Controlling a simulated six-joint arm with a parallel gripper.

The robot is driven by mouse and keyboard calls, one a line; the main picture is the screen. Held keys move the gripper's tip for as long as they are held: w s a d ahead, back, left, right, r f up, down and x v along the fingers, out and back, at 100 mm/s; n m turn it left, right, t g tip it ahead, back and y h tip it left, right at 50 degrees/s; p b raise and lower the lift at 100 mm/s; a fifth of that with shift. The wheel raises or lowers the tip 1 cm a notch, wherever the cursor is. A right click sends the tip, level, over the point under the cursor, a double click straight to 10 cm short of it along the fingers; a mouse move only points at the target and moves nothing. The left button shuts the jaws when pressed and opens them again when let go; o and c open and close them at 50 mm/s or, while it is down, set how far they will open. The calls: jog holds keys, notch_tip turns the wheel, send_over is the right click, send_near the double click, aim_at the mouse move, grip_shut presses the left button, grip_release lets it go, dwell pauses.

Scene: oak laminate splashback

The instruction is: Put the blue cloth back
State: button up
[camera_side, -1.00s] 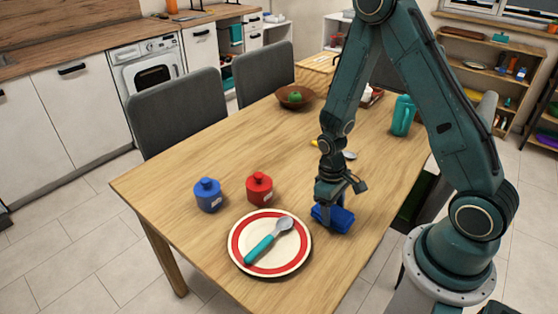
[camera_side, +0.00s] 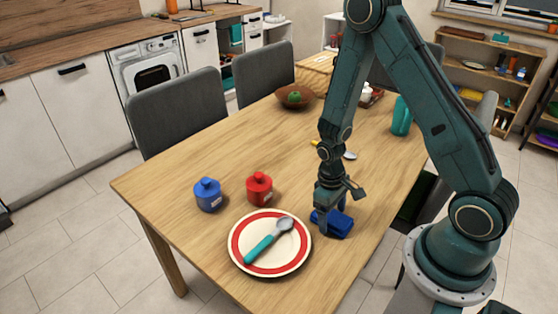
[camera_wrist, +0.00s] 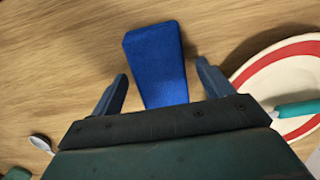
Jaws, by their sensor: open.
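The blue cloth (camera_side: 338,224) is a folded block lying on the wooden table, to the right of the plate. In the wrist view the cloth (camera_wrist: 156,62) lies flat, its near end between my two fingers. My gripper (camera_side: 333,220) points down over the cloth in the side view, low and close to it. In the wrist view my gripper (camera_wrist: 162,85) is open, with a finger on each side and a gap between each finger and the cloth. The side view does not show whether a finger touches the cloth.
A red-rimmed plate (camera_side: 236,240) with a teal-handled spoon (camera_side: 266,244) is just left of the cloth. A red jar (camera_side: 259,189) and a blue jar (camera_side: 208,195) stand behind the plate. A bowl (camera_side: 284,101), a teal pitcher (camera_side: 401,116) and another spoon (camera_side: 349,155) are farther back.

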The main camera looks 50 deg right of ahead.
jog(key=shift+r, duration=0.15)
notch_tip(320, 180, up, 12)
jog(key=w, duration=0.1)
jog(key=shift+w, duration=0.4)
dwell(0.5)
dwell(0.5)
jog(key=s+a+r+t, duration=0.3)
jog(key=s+r, duration=0.3)
jog(key=r, duration=0.5)
jog(key=s+a+r+t, duration=0.3)
jog(key=s+r, duration=0.3)
jog(key=r, duration=0.5)
jog(key=shift+s+t, duration=0.2)
jog(key=shift+t, duration=0.5)
dwell(0.3)
